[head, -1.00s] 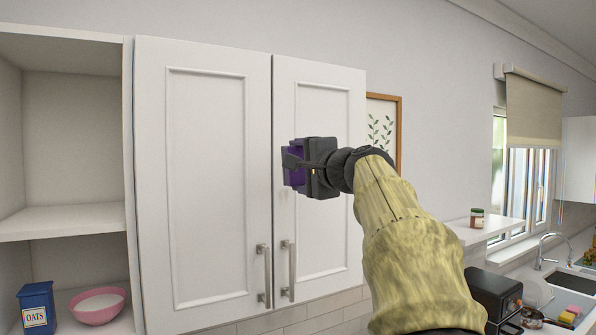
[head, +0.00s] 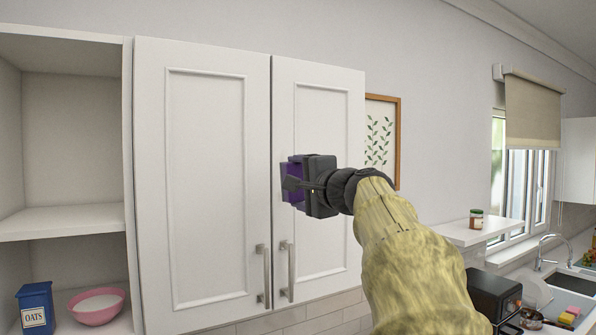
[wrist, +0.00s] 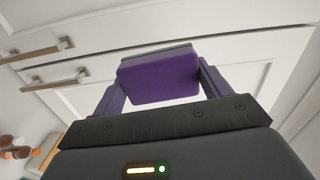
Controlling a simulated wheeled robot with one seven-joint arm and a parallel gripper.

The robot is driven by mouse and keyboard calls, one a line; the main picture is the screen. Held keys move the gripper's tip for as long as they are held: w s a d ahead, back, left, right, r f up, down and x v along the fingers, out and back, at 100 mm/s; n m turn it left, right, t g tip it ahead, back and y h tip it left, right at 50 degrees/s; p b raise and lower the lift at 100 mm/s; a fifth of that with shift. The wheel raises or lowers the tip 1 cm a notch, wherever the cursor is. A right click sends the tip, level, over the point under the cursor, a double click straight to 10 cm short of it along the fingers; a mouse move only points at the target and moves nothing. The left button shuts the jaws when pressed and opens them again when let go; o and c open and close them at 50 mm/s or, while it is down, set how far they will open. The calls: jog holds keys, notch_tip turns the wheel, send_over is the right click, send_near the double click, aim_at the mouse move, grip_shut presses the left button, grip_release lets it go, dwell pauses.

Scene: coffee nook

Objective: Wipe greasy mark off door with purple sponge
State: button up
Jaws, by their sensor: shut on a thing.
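The purple sponge (head: 295,170) is between the fingers of my gripper (head: 292,184), at the upright inner edge of the right cabinet door (head: 318,245). In the wrist view the sponge (wrist: 160,82) is clamped between both fingers, its far face toward the white door (wrist: 238,85). It is at or very near the door surface; I cannot tell if it presses on it. No greasy mark can be made out clearly; a thin greyish patch may show just left of the sponge, and the gripper hides the door behind it.
The left cabinet door (head: 205,190) is shut beside it. Two bar handles, left (head: 266,275) and right (head: 290,272), stand out below the gripper. An open shelf at left holds an oats box (head: 36,308) and a pink bowl (head: 97,308). A framed picture (head: 381,140) hangs at right.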

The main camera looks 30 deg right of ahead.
aim_at(301, 201)
notch_tip(301, 201, down, 3)
jog(key=shift+w, duration=0.1)
jog(key=shift+w+d+f, duration=0.1)
jog(key=shift+d+f, duration=0.1)
jog(key=shift+f, duration=0.25)
jog(key=shift+w+a+r+p, duration=0.15)
jog(key=shift+w+p, duration=0.35)
jog(key=shift+w, duration=0.3)
jog(key=shift+w+p, duration=0.8)
jog(key=shift+w, duration=1.45)
jog(key=shift+w, duration=0.95)
jog(key=shift+d, duration=2.05)
